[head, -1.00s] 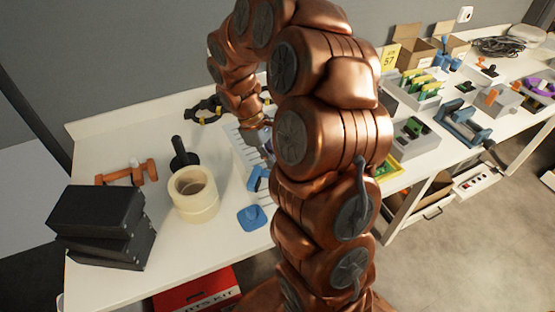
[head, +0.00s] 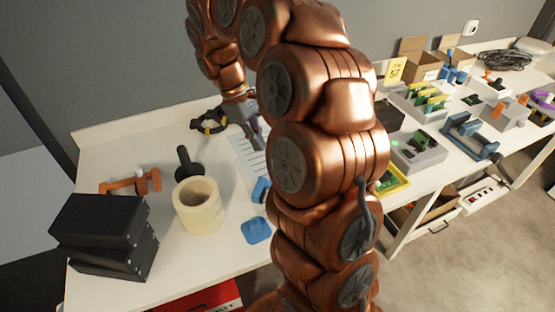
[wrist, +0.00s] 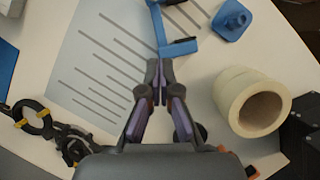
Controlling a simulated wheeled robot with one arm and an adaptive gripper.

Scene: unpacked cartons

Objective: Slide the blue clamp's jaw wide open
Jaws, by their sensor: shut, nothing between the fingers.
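A blue clamp (wrist: 176,46) lies partly on a lined sheet at the top of the wrist view. It has a bar running up out of frame and a dark pad on its crosspiece. In the head view only a bit of the blue clamp (head: 261,190) shows beside my arm, which hides the rest. My gripper (wrist: 160,76) is shut and empty, just below the clamp's crosspiece in the wrist view, apparently above the table. In the head view my gripper (head: 257,138) hangs over the sheet. How far the clamp's jaw is open is not clear.
A blue knobbed piece (wrist: 232,20) lies right of the clamp. A tape roll (head: 197,205), black boxes (head: 103,235), an orange clamp (head: 130,184), a black-handled tool (head: 187,163) and a black-yellow clamp (head: 209,122) surround the lined sheet (wrist: 95,65).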

